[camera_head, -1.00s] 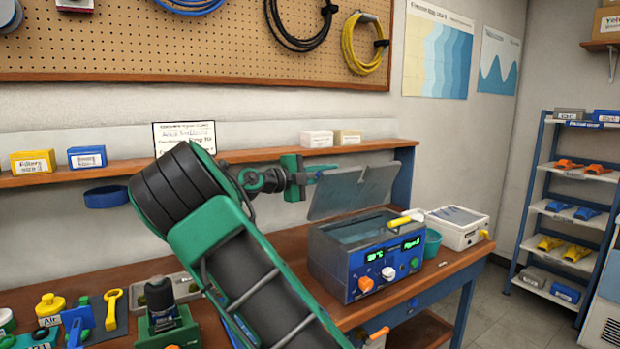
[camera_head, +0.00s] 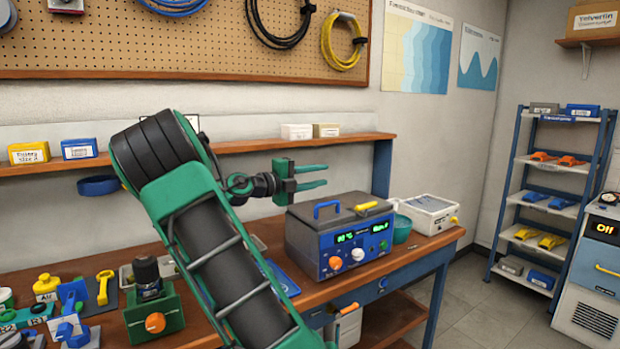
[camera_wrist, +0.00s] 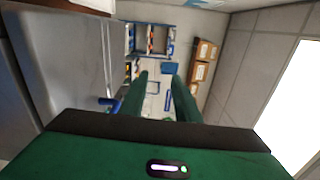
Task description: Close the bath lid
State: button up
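The bath (camera_head: 338,246) is a grey box with a blue front panel, lit green displays and knobs, standing on the bench. Its grey lid (camera_head: 345,211) now lies flat over the top, with a blue handle (camera_head: 327,208) and a yellow piece (camera_head: 366,206) on it. My gripper (camera_head: 318,177) is above and slightly behind the lid's left part, apart from it. Its two green fingers point right with a gap between them and nothing held. In the wrist view the fingers (camera_wrist: 158,85) are also apart and empty.
A teal cup (camera_head: 402,229) and a white lidded box (camera_head: 428,213) stand just right of the bath. A wall shelf (camera_head: 235,147) with small boxes runs behind. Bottles and tools crowd the bench's left end.

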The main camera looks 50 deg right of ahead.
jog(key=v, duration=1.1)
jog(key=shift+r, duration=0.2)
jog(key=shift+s, duration=0.1)
